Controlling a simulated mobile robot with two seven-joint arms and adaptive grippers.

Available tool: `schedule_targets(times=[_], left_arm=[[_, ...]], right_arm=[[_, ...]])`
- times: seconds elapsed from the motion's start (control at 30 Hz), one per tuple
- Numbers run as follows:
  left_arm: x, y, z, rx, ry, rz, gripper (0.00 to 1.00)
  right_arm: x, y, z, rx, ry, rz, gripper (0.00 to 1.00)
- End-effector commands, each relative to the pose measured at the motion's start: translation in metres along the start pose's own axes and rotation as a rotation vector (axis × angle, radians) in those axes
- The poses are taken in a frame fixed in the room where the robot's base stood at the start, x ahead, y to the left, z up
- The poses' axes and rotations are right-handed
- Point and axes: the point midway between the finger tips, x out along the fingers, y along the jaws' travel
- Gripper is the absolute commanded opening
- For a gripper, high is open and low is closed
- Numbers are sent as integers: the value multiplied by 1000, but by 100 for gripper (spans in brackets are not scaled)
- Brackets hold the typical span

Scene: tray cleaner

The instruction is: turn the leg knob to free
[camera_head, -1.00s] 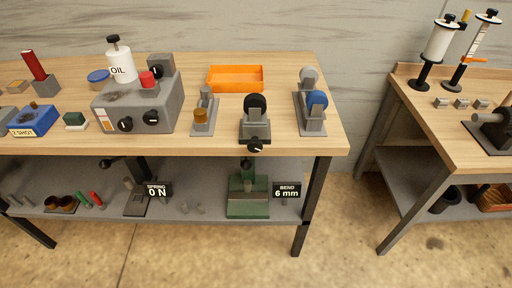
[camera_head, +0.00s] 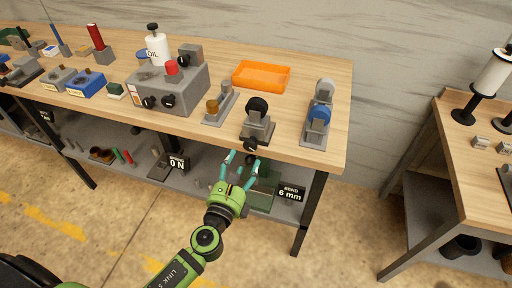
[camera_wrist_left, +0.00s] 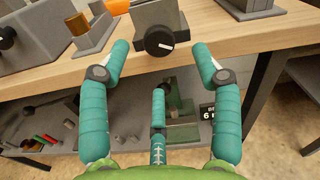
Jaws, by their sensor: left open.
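The likely leg knob is a small black knob (camera_head: 250,144) on the front of a grey block fixture at the table's front edge. In the left wrist view the knob (camera_wrist_left: 159,41) is round and black, with a white pointer line toward the right. My left gripper (camera_head: 241,158) is open and empty, just in front of and below the knob. In the left wrist view its teal fingertips (camera_wrist_left: 160,52) stand on either side of the knob, apart from it. I cannot tell for certain which knob is the leg knob. My right gripper is not in view.
The fixture bears a larger black wheel (camera_head: 257,104). A grey control box (camera_head: 184,93) with knobs and an orange tray (camera_head: 261,75) share the table. A lower shelf (camera_head: 213,180) holds a green device and labels "0 N" and "6 mm". Floor is open in front.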

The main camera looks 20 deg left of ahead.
Motion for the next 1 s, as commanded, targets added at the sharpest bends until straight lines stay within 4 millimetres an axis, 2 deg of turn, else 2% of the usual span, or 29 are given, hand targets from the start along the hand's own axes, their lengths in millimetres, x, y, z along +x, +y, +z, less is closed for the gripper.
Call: schedule_targets(times=[0.2, 0.4, 0.73, 0.77, 0.8, 0.9, 1.0], left_arm=[[35, 0, 1, -3, 0, 2, 64], [58, 0, 0, -5, 2, 1, 64], [62, 0, -2, -7, 3, 2, 64], [62, 0, -2, -7, 4, 2, 60], [62, 0, -2, -7, 4, 2, 44], [62, 0, -1, -7, 3, 2, 8], [62, 0, -1, -7, 2, 2, 8]], right_arm=[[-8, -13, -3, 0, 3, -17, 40], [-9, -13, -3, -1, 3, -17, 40], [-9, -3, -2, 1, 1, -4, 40], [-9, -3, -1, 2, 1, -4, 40], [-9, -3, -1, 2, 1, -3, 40], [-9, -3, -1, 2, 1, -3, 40], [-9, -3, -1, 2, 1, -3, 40]])
